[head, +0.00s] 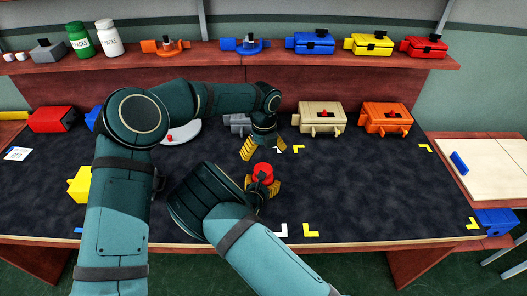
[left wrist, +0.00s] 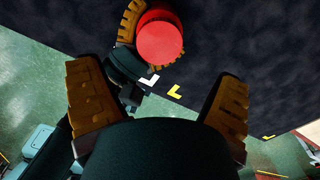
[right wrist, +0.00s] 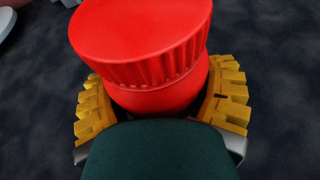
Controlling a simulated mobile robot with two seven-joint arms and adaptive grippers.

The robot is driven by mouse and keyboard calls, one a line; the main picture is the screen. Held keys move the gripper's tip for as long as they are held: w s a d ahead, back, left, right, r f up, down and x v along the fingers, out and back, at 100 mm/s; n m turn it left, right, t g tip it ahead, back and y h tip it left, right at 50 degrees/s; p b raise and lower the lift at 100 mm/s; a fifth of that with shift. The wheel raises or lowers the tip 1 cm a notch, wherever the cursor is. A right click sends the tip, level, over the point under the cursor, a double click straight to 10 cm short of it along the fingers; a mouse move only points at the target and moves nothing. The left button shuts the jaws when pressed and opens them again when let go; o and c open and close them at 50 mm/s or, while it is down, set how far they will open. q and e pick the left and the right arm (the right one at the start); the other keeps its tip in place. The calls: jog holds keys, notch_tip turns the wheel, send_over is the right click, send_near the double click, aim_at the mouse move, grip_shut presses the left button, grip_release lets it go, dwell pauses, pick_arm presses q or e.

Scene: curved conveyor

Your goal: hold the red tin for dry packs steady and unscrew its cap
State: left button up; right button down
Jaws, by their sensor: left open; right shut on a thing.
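The red tin (right wrist: 155,95) stands upright with its ribbed red cap (right wrist: 145,30) on top, large in the right wrist view. In the head view the red cap (head: 263,170) shows at the middle of the dark mat. My right gripper (head: 263,188) is shut on the tin's body below the cap, one yellow finger on each side. My left gripper (head: 264,150) is open and empty, behind and above the tin. In the left wrist view the cap (left wrist: 160,38) lies beyond my spread left fingers (left wrist: 157,100), apart from them. The tin's lower part is hidden.
A beige case (head: 321,115) and an orange case (head: 386,118) stand at the mat's back edge. A white plate (head: 183,132) lies behind my left arm. A shelf (head: 280,70) holds bottles and coloured boxes. The mat's right part (head: 375,185) is clear between corner marks.

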aim_at(263, 169)
pick_arm(q)
jog(key=shift+a+f, duration=0.1)
jog(key=shift+f, duration=3.75)
jog(key=shift+s, duration=0.1)
jog(key=c, duration=1.3)
jog(key=o, duration=1.2)
jog(key=shift+o, duration=0.2)
jog(key=shift+r, duration=0.1)
jog(key=shift+o, duration=0.3)
jog(key=shift+r, duration=3.8)
jog(key=shift+f, duration=3.9)
